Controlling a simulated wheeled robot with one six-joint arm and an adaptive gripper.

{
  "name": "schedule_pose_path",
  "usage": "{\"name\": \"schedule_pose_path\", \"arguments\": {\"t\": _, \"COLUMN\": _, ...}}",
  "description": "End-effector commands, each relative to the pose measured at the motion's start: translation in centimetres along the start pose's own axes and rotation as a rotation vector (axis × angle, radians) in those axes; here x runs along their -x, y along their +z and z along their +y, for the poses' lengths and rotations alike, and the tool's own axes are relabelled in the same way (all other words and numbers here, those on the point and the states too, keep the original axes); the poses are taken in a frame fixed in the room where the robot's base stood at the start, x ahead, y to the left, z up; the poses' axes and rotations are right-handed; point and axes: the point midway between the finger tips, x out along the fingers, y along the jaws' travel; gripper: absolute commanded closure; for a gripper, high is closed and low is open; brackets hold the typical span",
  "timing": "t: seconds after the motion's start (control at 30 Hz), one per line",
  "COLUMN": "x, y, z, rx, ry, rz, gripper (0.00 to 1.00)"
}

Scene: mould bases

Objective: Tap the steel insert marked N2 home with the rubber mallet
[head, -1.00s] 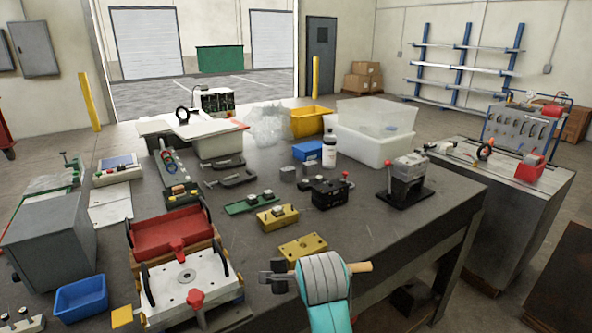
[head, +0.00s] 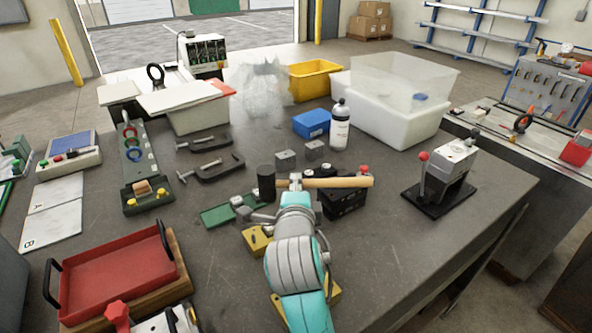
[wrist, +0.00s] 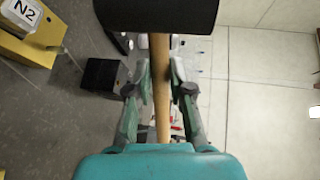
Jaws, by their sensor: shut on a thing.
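The rubber mallet has a black head (head: 266,183) and a pale wooden handle (head: 345,181). My gripper (head: 296,184) is shut on the handle near the head and holds the mallet above the bench, handle pointing right. In the wrist view the black head (wrist: 155,14) fills the top middle and the handle (wrist: 161,85) runs between my fingers. The steel insert marked N2 (wrist: 22,12) sits on a yellow base (wrist: 38,42) at the wrist view's top left, to the left of the mallet head. In the head view my arm partly hides the yellow base (head: 255,240).
A green base (head: 218,215) is left of the yellow one; a black base (head: 346,202) is right. Clamps (head: 215,170), loose steel blocks (head: 285,158), a bottle (head: 340,126) and a lever press (head: 447,175) stand around. Bench at the front right is clear.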

Motion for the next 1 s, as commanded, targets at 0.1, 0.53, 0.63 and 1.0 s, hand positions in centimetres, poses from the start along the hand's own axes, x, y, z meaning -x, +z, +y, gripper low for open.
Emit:
{"name": "schedule_pose_path", "arguments": {"t": 0.1, "x": 0.0, "y": 0.0, "z": 0.3, "rx": 0.0, "ry": -0.004, "rz": 0.001, "gripper": 1.0}}
{"name": "schedule_pose_path", "arguments": {"t": 0.53, "x": -0.8, "y": 0.0, "z": 4.2, "rx": 0.001, "ry": -0.001, "rz": 0.002, "gripper": 1.0}}
{"name": "schedule_pose_path", "arguments": {"t": 0.63, "x": -1.0, "y": 0.0, "z": 5.3, "rx": 0.001, "ry": 0.0, "rz": 0.001, "gripper": 1.0}}
{"name": "schedule_pose_path", "arguments": {"t": 1.0, "x": -0.8, "y": 0.1, "z": 5.1, "rx": 0.0, "ry": -0.003, "rz": 0.001, "gripper": 1.0}}
